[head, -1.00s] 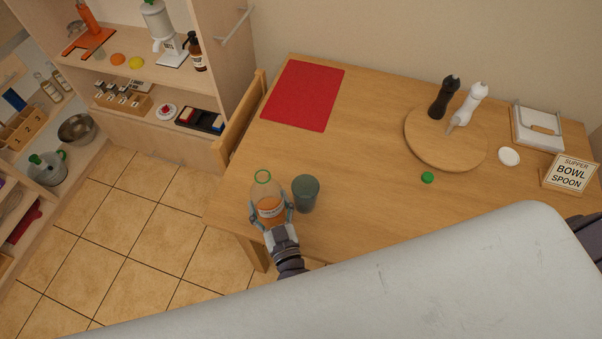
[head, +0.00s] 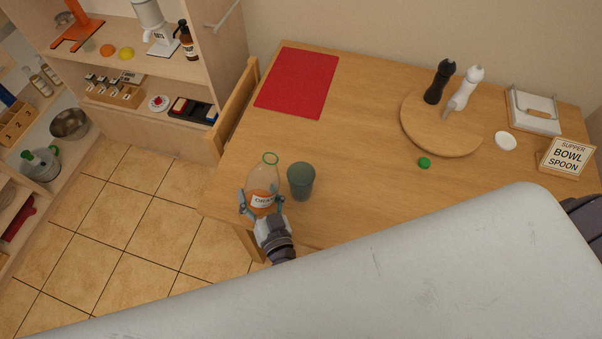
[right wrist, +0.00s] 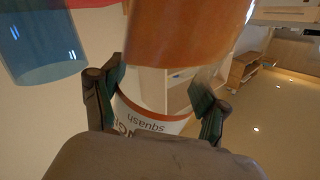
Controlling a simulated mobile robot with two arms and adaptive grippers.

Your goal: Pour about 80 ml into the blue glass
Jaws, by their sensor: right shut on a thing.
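A clear bottle of orange squash (head: 265,180) with an open green-ringed neck is in my right gripper (head: 262,203), near the table's left front corner. The bottle is close to upright; I cannot tell if it is lifted. In the right wrist view its orange contents (right wrist: 185,30) and its white squash label (right wrist: 150,120) show between the fingers of my right gripper (right wrist: 160,92). The blue glass (head: 301,182) stands upright just right of the bottle. It also shows at upper left in the right wrist view (right wrist: 40,45). My left gripper is not seen.
A green cap (head: 424,163) lies on the table (head: 365,190). A round board (head: 425,135) holds a black mill and a white mill. A red mat (head: 297,82), a white dish (head: 505,141) and a supper sign (head: 566,157) are farther off. A chair (head: 235,110) stands at the left edge.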

